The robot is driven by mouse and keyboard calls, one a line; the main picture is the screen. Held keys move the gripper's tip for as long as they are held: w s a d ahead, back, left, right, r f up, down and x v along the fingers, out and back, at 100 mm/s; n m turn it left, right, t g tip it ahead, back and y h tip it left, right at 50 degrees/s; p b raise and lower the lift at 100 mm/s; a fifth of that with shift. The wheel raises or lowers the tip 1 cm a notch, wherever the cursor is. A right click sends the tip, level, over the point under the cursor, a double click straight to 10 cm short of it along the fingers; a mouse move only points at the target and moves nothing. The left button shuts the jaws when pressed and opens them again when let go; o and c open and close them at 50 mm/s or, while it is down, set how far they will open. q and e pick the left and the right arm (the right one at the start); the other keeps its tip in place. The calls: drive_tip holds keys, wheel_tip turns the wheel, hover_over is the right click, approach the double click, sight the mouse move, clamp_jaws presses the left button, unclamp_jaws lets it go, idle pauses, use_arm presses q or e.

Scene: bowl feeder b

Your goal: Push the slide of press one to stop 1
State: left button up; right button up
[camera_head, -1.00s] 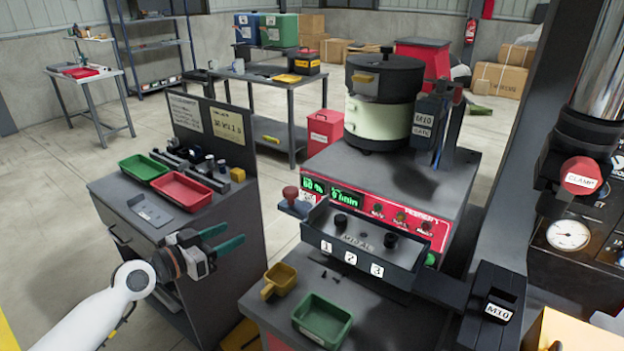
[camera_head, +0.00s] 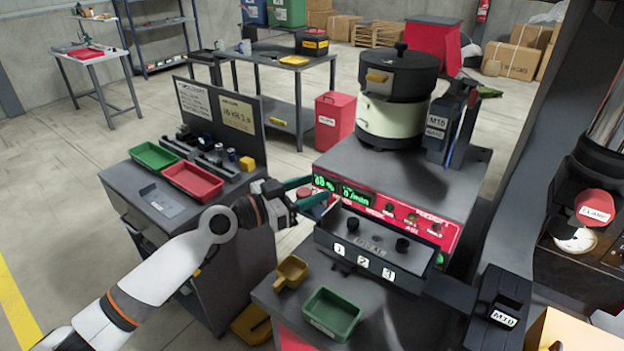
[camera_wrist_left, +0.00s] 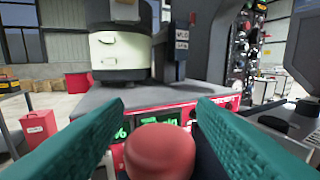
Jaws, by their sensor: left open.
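A black tray-like unit (camera_head: 376,246) with plates 1, 2 and 3 on its front stands before the red panel of the machine. Two black knobs rise from it. A red rounded knob (camera_head: 304,193) is at its left end and shows large at the bottom middle of the left wrist view (camera_wrist_left: 158,150). My left gripper (camera_head: 304,192) is open, with its teal fingers either side of the red knob. I cannot tell whether they touch it. Which part is the slide is not clear. My right gripper is not in view.
A yellow scoop (camera_head: 290,272) and a green tray (camera_head: 332,314) stand in front of the unit. A side bench with a green and a red tray (camera_head: 192,182) is at left. The feeder bowl (camera_head: 392,120) stands behind. A black M10 box (camera_head: 498,300) is at right.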

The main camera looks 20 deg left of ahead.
use_arm(q)
drive_tip(key=shift+w+d, duration=0.3)
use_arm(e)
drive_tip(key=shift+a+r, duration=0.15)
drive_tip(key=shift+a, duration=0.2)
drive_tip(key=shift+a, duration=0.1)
